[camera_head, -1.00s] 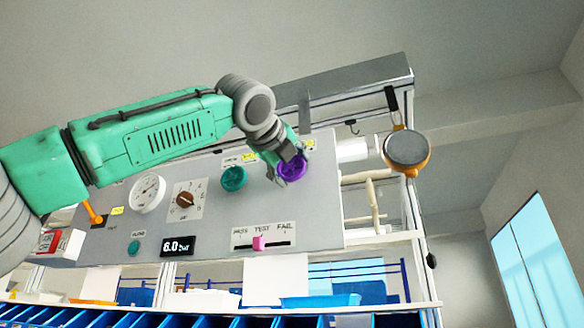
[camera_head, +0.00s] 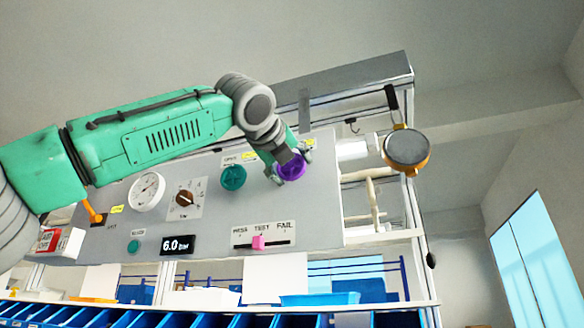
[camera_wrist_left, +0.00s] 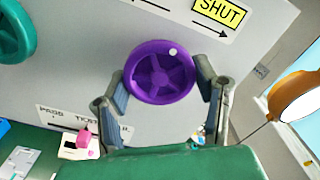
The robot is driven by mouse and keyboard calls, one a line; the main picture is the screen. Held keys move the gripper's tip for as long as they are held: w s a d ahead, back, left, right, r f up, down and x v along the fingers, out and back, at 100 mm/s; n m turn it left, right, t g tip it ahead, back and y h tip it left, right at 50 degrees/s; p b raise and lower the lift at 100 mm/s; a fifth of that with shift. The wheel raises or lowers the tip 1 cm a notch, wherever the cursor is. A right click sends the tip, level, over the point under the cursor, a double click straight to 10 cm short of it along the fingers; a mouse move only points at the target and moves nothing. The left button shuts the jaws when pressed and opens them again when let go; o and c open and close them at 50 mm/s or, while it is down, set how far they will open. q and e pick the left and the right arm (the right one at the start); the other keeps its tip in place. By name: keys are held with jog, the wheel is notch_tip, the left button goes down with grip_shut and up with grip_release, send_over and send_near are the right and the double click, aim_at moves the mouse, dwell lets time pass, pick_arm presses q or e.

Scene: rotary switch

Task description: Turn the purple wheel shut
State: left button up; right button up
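The purple wheel (camera_head: 292,168) is on the right part of the grey panel. It also shows in the left wrist view (camera_wrist_left: 160,72), with a white dot on its upper right rim. My left gripper (camera_head: 289,162) is at the wheel and partly covers it in the head view. In the left wrist view its fingers (camera_wrist_left: 161,78) are spread, one on each side of the wheel, close to the rim; I cannot tell whether they touch it. A yellow SHUT label (camera_wrist_left: 220,12) with an arrow pointing right is above the wheel. My right gripper is not in view.
A green wheel (camera_head: 233,178) is left of the purple one. A pink slider (camera_head: 258,242) is below, and a brown knob (camera_head: 185,199) and white gauge (camera_head: 147,192) are farther left. An orange-rimmed round lamp-like object (camera_head: 406,149) hangs right of the panel.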

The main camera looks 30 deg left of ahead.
pick_arm(q)
jog(key=shift+o, duration=1.4)
jog(key=shift+w+f, duration=0.1)
jog(key=shift+w, duration=0.05)
jog(key=shift+a, duration=0.1)
jog(key=v, duration=1.1)
jog(key=shift+s, duration=0.4)
jog(key=shift+f, duration=0.1)
